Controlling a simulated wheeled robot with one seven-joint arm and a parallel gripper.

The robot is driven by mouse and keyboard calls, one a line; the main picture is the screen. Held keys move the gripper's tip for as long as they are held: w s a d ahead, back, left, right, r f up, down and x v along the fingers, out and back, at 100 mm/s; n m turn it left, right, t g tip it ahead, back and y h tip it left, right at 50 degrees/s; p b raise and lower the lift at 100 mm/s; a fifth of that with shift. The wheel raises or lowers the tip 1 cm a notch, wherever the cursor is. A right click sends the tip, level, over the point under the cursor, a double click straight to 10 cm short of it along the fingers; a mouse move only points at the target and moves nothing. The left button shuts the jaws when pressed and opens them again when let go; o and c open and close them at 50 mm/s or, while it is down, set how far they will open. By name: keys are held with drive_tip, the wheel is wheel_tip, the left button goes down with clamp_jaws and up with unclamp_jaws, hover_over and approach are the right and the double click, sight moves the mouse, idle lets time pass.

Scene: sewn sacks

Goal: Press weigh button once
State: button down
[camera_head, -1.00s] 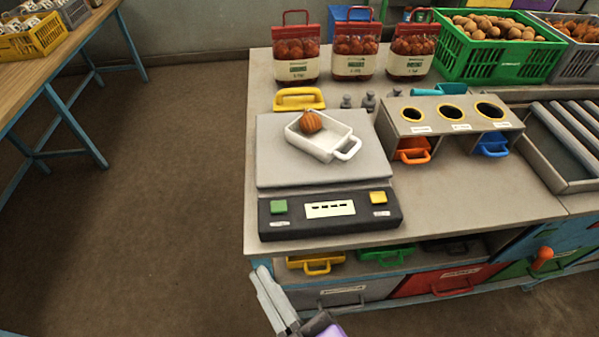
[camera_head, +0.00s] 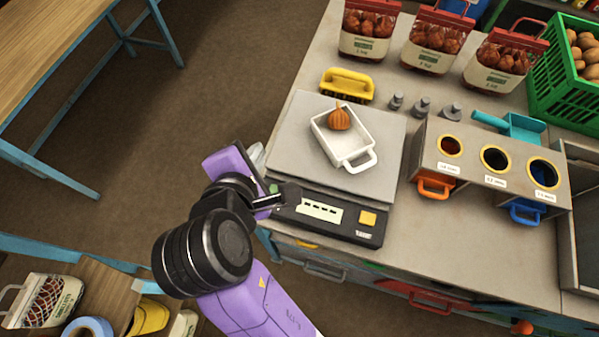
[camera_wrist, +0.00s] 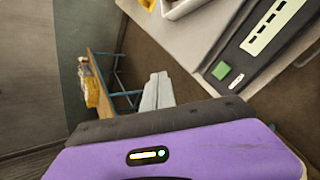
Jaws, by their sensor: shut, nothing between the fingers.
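The weighing scale (camera_head: 285,165) stands on the grey counter, with a dark front panel (camera_head: 288,212) and a pale display (camera_head: 320,209). A yellow button (camera_head: 368,219) is at the panel's right end. A green button (camera_wrist: 221,71) is at the other end, clear in the wrist view and mostly hidden by my arm in the head view. I cannot read which is the weigh button. A white handled tray (camera_head: 349,160) with an orange-brown onion-like item (camera_head: 339,118) sits on the scale. My gripper (camera_wrist: 157,92) is shut and empty, beside the scale's left edge, apart from the green button.
A yellow-handled brush (camera_head: 347,83) and small metal weights (camera_head: 421,105) stand behind the scale. A block with three round holes (camera_head: 494,160) is to its right. Filled bags (camera_head: 437,38) line the back. A wooden table (camera_head: 60,45) is at left; open floor lies between.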

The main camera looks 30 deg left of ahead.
drive_tip(key=d+f+n, duration=0.1)
drive_tip(key=d+f+h, duration=0.1)
drive_tip(key=d, duration=0.1)
drive_tip(key=shift+s+n+g+h, duration=0.2)
drive_tip(key=shift+n+g+h, duration=0.1)
drive_tip(key=shift+n+g, duration=0.1)
drive_tip(key=shift+f, duration=0.1)
drive_tip(key=b, duration=0.5)
hover_over(273, 187)
drive_tip(key=s+d, duration=0.1)
wheel_tip(273, 187, down, 6)
drive_tip(key=shift+s+d+f, duration=0.15)
drive_tip(key=shift+f, duration=1.2)
drive_tip(key=shift+f, duration=0.9)
idle(1.3)
drive_tip(key=shift+r+p, duration=0.15)
drive_tip(key=shift+p, duration=0.15)
drive_tip(key=shift+r+p, duration=0.8)
drive_tip(key=shift+p, duration=0.3)
